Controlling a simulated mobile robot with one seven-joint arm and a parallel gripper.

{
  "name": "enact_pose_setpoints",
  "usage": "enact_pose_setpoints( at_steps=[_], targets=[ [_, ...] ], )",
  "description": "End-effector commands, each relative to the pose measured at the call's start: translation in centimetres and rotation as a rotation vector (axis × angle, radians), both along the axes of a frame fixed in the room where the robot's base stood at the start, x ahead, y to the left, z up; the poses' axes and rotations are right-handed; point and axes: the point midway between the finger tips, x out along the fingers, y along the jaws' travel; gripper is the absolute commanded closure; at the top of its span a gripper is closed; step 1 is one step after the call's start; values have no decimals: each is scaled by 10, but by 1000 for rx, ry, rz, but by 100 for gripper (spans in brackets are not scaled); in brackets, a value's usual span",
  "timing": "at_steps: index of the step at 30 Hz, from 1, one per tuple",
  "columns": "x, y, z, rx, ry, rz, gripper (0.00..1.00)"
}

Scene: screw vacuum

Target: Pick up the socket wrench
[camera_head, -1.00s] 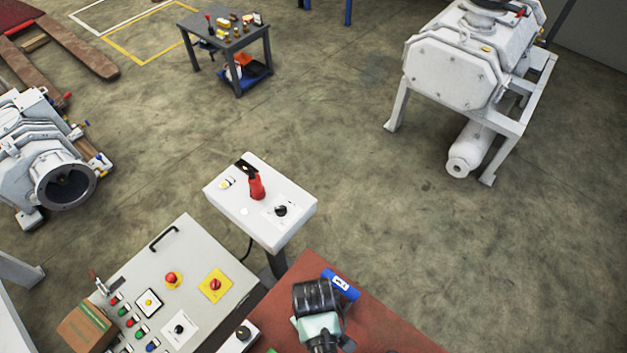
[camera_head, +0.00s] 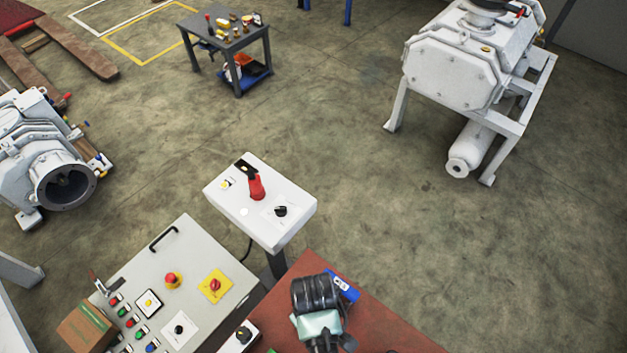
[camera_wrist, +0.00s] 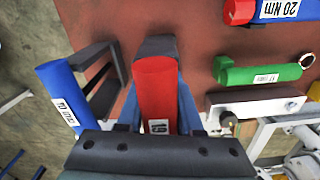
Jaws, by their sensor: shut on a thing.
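A red tool handle (camera_wrist: 156,90) with a white label reading "19" lies between the fingers of my gripper (camera_wrist: 158,108) in the wrist view. The fingers are shut on it, one along each side. I take it for the socket wrench; its far end is dark grey and its near end is hidden by my gripper. I cannot tell whether it is clear of the table. In the head view my wrist is over the red-brown table (camera_head: 385,318), and the fingertips and red handle are hidden.
A blue-handled tool (camera_wrist: 62,95) lies left of the red handle, showing also in the head view (camera_head: 343,287). To the right are a green-handled tool (camera_wrist: 262,75) labelled 17 and a blue tool (camera_wrist: 277,10) labelled 20 Nm. A control panel (camera_head: 195,270) stands left of the table.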

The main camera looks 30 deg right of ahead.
Motion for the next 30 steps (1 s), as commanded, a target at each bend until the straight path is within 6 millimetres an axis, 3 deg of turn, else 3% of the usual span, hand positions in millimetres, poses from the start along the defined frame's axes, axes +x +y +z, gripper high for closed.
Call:
enact_pose_setpoints(
  at_steps=[16, 21, 30],
  targets=[
    [1, 0, 136, -2, -3, -1, 100],
    [0, 0, 151, 0, 0, 0, 100],
    [0, 0, 155, 0, 0, 0, 100]
  ],
)
